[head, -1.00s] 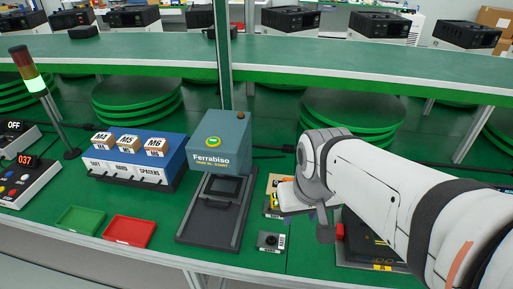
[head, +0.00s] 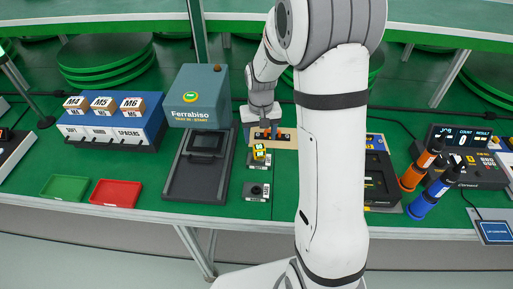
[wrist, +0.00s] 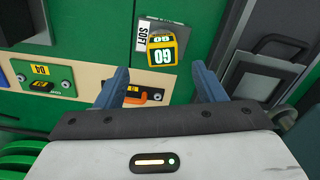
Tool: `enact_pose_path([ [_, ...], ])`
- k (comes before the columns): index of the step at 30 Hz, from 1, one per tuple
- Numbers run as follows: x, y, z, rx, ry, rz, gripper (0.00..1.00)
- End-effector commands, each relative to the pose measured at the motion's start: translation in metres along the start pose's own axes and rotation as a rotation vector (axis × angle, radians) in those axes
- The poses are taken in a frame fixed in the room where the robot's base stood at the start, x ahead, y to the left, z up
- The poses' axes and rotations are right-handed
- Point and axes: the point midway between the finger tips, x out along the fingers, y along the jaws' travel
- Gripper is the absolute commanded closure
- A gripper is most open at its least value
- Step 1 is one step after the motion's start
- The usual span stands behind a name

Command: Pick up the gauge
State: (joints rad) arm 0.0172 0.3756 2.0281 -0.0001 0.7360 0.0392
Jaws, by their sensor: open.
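A small yellow-and-black block with "GO"-like markings, which I take for the gauge (wrist: 162,48), stands on a small grey plate beside a "SOFT" label in the wrist view. In the head view the gauge (head: 260,152) is just in front of my gripper (head: 264,130). My gripper (wrist: 161,88) is open, with its two blue fingers apart and nothing held. An orange-handled piece (wrist: 150,97) on a beige strip (wrist: 88,84) shows between and below the fingertips. The gauge lies beyond the fingertips in the wrist view, not between them.
A grey Ferrabiso machine (head: 198,95) with a dark tray stands left of the gauge. A second small plate (head: 257,191) lies in front. Red (head: 115,193) and green (head: 65,188) trays are further left. Orange (head: 418,166) and blue (head: 430,198) tools stand at right.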

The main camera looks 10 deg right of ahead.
Motion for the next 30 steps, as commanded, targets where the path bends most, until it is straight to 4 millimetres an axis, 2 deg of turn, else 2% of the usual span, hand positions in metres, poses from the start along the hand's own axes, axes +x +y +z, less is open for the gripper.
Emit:
enact_pose_path([
  [18, 0.075, -0.004, 0.010, -0.001, -0.005, 0.000, 0.37],
  [26, 0.080, -0.005, 0.009, -0.002, -0.002, 0.000, 0.37],
  [30, 0.079, -0.005, 0.009, -0.002, -0.002, 0.000, 0.46],
])
